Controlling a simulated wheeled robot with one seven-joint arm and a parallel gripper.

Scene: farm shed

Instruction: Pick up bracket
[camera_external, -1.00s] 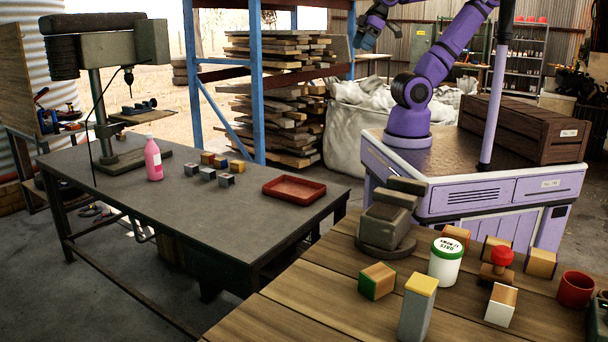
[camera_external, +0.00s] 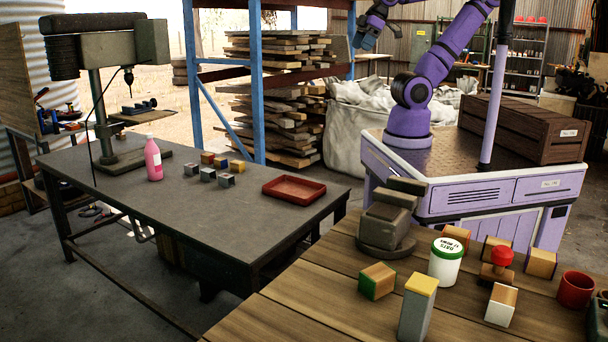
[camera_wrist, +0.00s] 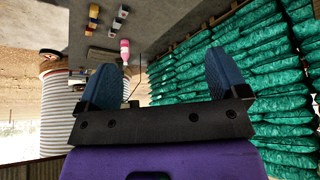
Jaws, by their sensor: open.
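I cannot tell for sure which thing is the bracket. Small grey metallic pieces (camera_external: 208,174) stand in a row on the dark workbench (camera_external: 150,205), in front of several small brown and yellow blocks (camera_external: 220,161). The grey pieces also show small at the top of the wrist view (camera_wrist: 116,24). My gripper (camera_external: 366,38) is raised high at the top of the external view, far behind and above the bench. In the wrist view my gripper (camera_wrist: 164,78) has its two blue fingers wide apart, with nothing between them.
A pink bottle (camera_external: 153,160), a red tray (camera_external: 294,181) and a drill press (camera_external: 108,100) stand on the workbench. A blue rack (camera_external: 256,80) with planks is behind it. The wooden table (camera_external: 290,310) in front holds several blocks and jars. Green sacks (camera_wrist: 265,70) show in the wrist view.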

